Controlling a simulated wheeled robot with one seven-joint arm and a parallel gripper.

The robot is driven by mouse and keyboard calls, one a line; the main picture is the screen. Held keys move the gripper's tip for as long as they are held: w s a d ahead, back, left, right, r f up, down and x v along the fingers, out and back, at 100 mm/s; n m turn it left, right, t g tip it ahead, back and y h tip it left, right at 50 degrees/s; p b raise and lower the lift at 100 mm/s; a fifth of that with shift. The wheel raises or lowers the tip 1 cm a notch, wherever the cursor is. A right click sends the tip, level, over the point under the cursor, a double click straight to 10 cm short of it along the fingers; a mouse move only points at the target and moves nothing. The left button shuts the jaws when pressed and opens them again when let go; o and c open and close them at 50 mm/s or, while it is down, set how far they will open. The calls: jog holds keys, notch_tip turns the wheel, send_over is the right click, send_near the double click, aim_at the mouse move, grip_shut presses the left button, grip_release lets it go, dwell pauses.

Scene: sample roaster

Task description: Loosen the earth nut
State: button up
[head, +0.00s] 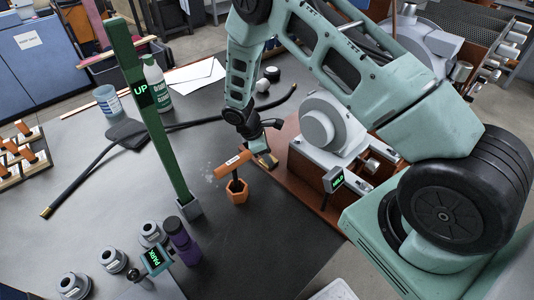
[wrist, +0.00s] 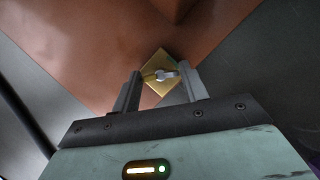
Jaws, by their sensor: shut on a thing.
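The earth nut (wrist: 166,75) is a small grey wing-shaped piece on a square brass plate (wrist: 158,62), fixed to the red-brown base. In the wrist view my gripper (wrist: 160,82) has one finger on each side of the nut and is shut on it. In the head view my gripper (head: 264,148) reaches down to the brass plate (head: 268,161) at the near left side of the roaster's base (head: 283,139). The nut itself is hidden there by the gripper.
The roaster (head: 330,128) stands right of my gripper, with a small lit display (head: 335,179) in front. An orange-handled tool (head: 234,164) stands in an orange hexagonal holder (head: 236,192) nearby. A green post (head: 160,120) marked UP rises to the left.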

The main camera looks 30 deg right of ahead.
jog(key=o, duration=1)
jog(key=b+v, duration=0.1)
jog(key=v, duration=1.6)
jog(key=shift+a+r, duration=0.15)
jog(key=s+a+r+m+y, duration=0.1)
jog(key=s+a+r, duration=0.3)
jog(key=s, duration=0.3)
jog(key=s+a+r+m+t+y+p, duration=0.1)
jog(key=s+a+r, duration=0.4)
jog(key=s, duration=0.2)
jog(key=s+a+r+m+y, duration=0.1)
jog(key=s+a+r+y, duration=0.1)
jog(key=s+a+r, duration=0.35)
jog(key=s+m, duration=0.1)
jog(key=s, duration=0.7)
jog(key=s+d+m, duration=0.1)
jog(key=s, duration=0.3)
jog(key=shift+d+r+m+t+y+p, duration=0.1)
jog(key=shift+m+t+y+p, duration=0.2)
jog(key=shift+t+p, duration=0.1)
